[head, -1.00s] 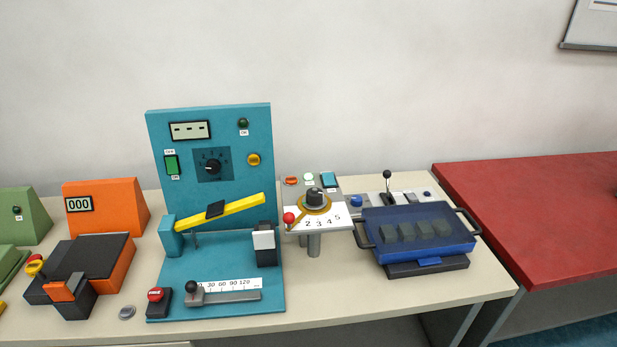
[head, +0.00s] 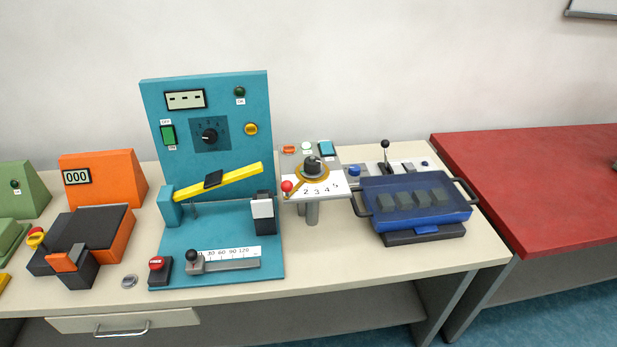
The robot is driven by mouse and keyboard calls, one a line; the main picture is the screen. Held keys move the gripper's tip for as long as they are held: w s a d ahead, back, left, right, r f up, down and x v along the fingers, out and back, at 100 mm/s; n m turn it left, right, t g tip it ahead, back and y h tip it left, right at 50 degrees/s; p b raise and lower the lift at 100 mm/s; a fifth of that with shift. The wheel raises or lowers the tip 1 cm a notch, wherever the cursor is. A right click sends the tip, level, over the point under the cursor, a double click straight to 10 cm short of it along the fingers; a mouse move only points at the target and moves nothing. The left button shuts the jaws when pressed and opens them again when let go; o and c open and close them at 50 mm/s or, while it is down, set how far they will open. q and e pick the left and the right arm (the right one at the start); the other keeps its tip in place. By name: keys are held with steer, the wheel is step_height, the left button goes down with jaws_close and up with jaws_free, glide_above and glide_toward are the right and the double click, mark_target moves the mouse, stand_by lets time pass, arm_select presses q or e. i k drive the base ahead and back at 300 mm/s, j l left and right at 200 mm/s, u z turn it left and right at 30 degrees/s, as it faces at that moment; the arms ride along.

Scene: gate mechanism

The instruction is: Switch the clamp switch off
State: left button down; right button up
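The teal gate mechanism (head: 222,240) stands on the beige table, with an upright back panel. A green rocker switch (head: 168,134) sits at the panel's left, with an OFF label above it and an ON label below. I cannot read which side is pressed. The panel also has a display (head: 185,99) showing dashes, a black dial (head: 209,136), a yellow button (head: 251,129) and a dark green lamp (head: 239,92). A yellow gate bar (head: 238,175) slopes up to the right, its free end above the black and white post (head: 263,212). Neither gripper shows.
An orange machine (head: 103,181) stands left of the mechanism. A dial stand (head: 314,187) and a blue lidded box (head: 413,207) stand to its right. A red button (head: 156,264) and a slider (head: 193,258) are at its front. A red table (head: 535,190) is at the right.

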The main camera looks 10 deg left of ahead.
mark_target(326, 147)
steer(key=j+z, duration=0.75)
steer(key=k+j+z, duration=0.1)
steer(key=j+z, duration=0.25)
